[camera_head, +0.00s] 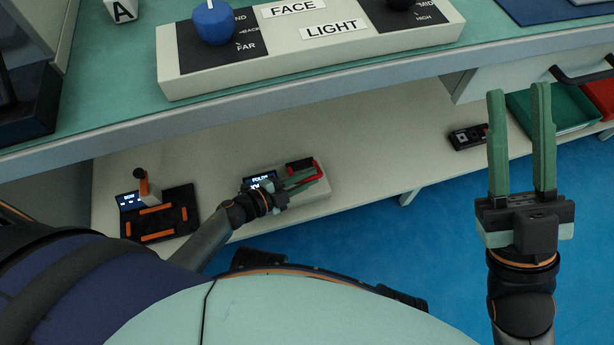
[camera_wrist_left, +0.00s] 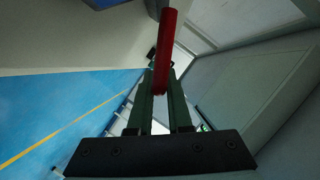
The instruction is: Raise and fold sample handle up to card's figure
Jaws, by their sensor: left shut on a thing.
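A white box with a small dark display (camera_head: 260,178) stands on the lower shelf. The display has white lettering, too small to read in full. A red handle (camera_head: 303,170) sits at the right end of this box. My left gripper (camera_head: 302,181) is at the handle, with its green fingers closed on it. In the left wrist view the red handle (camera_wrist_left: 168,48) shows as a red bar gripped between the fingertips. The handle's base and hinge are hidden. My right gripper (camera_head: 519,95) is open and empty, raised at the right, well away from the box.
A black fixture with orange bars (camera_head: 160,213) and an upright lever stands on the lower shelf (camera_head: 400,120) at left. A small black device (camera_head: 468,137) lies further right. A green bin (camera_head: 550,110) stands at right. The upper counter edge (camera_head: 300,92) overhangs the shelf.

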